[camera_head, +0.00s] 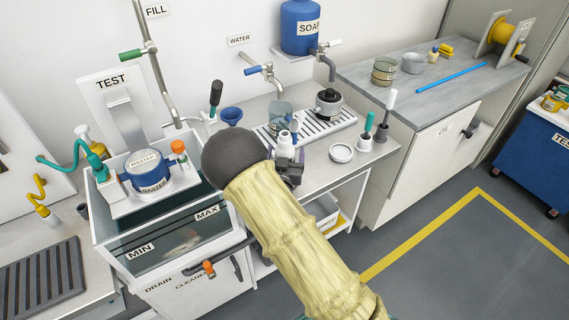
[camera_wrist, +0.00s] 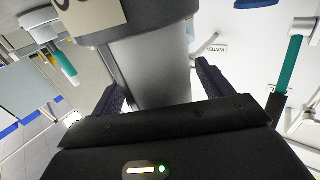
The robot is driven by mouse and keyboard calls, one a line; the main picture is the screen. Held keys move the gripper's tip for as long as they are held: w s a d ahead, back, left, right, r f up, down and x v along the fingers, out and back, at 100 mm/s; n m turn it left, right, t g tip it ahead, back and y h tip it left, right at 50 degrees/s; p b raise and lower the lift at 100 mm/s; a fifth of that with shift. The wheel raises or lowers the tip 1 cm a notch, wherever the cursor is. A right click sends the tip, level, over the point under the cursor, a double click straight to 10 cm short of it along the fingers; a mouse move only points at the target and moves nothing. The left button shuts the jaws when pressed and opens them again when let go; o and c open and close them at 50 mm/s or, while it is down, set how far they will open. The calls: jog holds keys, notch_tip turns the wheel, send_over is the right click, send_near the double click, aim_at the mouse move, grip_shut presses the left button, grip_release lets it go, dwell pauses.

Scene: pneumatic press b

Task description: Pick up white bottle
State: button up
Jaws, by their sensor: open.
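The white bottle (camera_head: 285,143) stands near the front edge of the sink counter in the head view. My gripper (camera_head: 288,162) is right at it, on the near side, and my forearm hides much of the gripper. In the wrist view my gripper (camera_wrist: 157,82) is open, with one dark finger at each side of a pale grey cylindrical surface. This surface is probably the bottle seen close up, but I cannot be sure. Whether the fingers touch it cannot be told.
A round white dish (camera_head: 341,153) and brush handles (camera_head: 367,125) stand to the right. A drain grate (camera_head: 325,124) with a glass beaker (camera_head: 281,112) lies behind. A blue funnel (camera_head: 231,115) is behind left, and a water tank (camera_head: 175,245) stands left of my arm.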

aim_at(285, 134)
jog(key=c, duration=1.2)
jog(key=shift+c, duration=0.2)
jog(key=shift+r, duration=0.15)
notch_tip(285, 134, up, 10)
jog(key=shift+f, duration=0.1)
